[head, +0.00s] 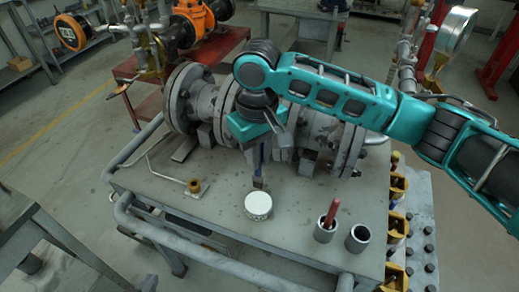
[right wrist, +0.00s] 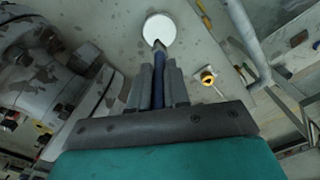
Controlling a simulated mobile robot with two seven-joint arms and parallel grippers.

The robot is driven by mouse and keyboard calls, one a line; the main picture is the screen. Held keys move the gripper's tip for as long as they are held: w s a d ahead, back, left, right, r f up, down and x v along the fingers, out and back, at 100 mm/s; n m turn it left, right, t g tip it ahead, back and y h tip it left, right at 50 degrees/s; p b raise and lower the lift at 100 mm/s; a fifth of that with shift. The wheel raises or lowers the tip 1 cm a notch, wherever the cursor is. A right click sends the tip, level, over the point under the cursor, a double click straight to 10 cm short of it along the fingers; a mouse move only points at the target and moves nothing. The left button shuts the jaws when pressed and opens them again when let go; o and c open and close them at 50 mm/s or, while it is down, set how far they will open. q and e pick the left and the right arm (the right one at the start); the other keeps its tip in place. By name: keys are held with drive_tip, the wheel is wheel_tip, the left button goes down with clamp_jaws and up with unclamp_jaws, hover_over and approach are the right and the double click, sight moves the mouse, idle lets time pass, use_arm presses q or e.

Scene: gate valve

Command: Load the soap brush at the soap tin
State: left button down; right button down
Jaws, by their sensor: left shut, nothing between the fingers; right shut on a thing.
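The soap tin (head: 258,205) is a round white tin standing on the grey bench top; it also shows at the top of the right wrist view (right wrist: 160,28). My right gripper (head: 258,146) is shut on the blue handle of the soap brush (right wrist: 158,85), which hangs tip down. In the right wrist view the brush tip overlaps the near edge of the tin. In the head view the tip (head: 258,183) shows just behind the tin; I cannot tell whether they touch. My left gripper is not in view.
Two grey cups stand right of the tin; one (head: 325,232) holds a red-handled tool, the other (head: 358,238) looks empty. A brass fitting (head: 194,186) lies to the left. The flanged grey valve (head: 205,103) lies behind. A pipe rail (head: 215,245) runs along the front.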

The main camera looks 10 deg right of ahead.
sight(259, 174)
drive_tip(key=shift+f, duration=0.75)
wheel_tip(259, 174, down, 4)
drive_tip(key=b, duration=0.2)
drive_tip(key=shift+r+b, duration=0.2)
drive_tip(key=shift+b, duration=0.2)
drive_tip(key=shift+f+b, duration=0.2)
drive_tip(key=shift+b, duration=0.15)
drive_tip(key=shift+f, duration=0.45)
drive_tip(key=shift+p, duration=0.4)
idle(1.0)
drive_tip(key=shift+s+f+p, duration=0.1)
drive_tip(key=shift+f+p, duration=0.05)
drive_tip(key=shift+p, duration=0.25)
idle(1.3)
